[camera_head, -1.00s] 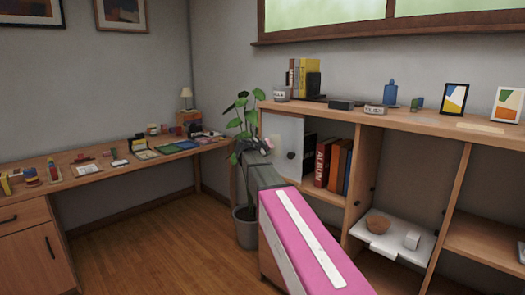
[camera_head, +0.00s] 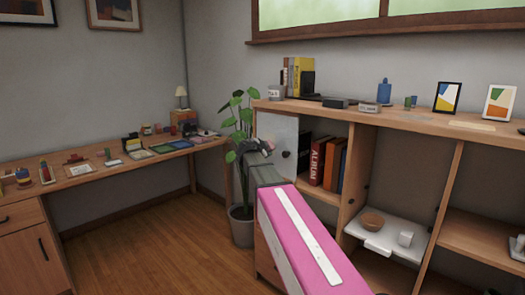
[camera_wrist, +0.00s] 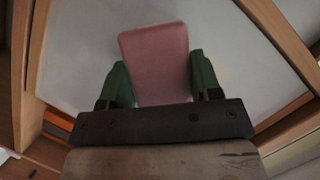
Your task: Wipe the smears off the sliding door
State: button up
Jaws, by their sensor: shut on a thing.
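The sliding door (camera_head: 281,137) is a pale, greyish-white panel at the left end of the wooden shelf unit. It also fills most of the background in the wrist view (camera_wrist: 222,50). My gripper (camera_wrist: 157,75) has green fingers shut on a dull pink block-like wiper (camera_wrist: 155,50). The wiper is in front of the panel; I cannot tell whether it touches. In the head view my gripper (camera_head: 266,147) is small and dark at the panel's left part. A small dark round spot (camera_head: 286,154) is on the panel, perhaps a finger pull. I cannot make out clear smears.
A potted plant (camera_head: 240,165) stands close left of my gripper. Red and orange books (camera_head: 328,163) fill the shelf right of the door. A white tray (camera_head: 375,239) with a bowl juts from a lower shelf. A cluttered desk (camera_head: 90,175) runs along the left wall.

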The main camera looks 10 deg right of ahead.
aim_at(271, 146)
jog(key=shift+s+d, duration=1.2)
jog(key=shift+s, duration=0.3)
jog(key=shift+w+r, duration=0.1)
jog(key=shift+r, duration=0.9)
jog(key=shift+w+a, duration=0.7)
jog(key=shift+w, duration=0.4)
jog(key=shift+w+a, duration=0.75)
jog(key=shift+w, duration=0.4)
jog(key=shift+w+a, duration=0.7)
jog(key=shift+w, duration=0.4)
jog(key=shift+a+r, duration=0.1)
jog(key=shift+r, duration=0.95)
jog(key=shift+s+d, duration=0.85)
jog(key=shift+s, duration=0.25)
jog(key=shift+s+d, duration=0.85)
jog(key=shift+s, duration=0.2)
jog(key=shift+s+d, duration=0.85)
jog(key=shift+s, duration=0.25)
jog(key=s+a, duration=0.3)
jog(key=a, duration=0.2)
jog(key=shift+s, duration=0.25)
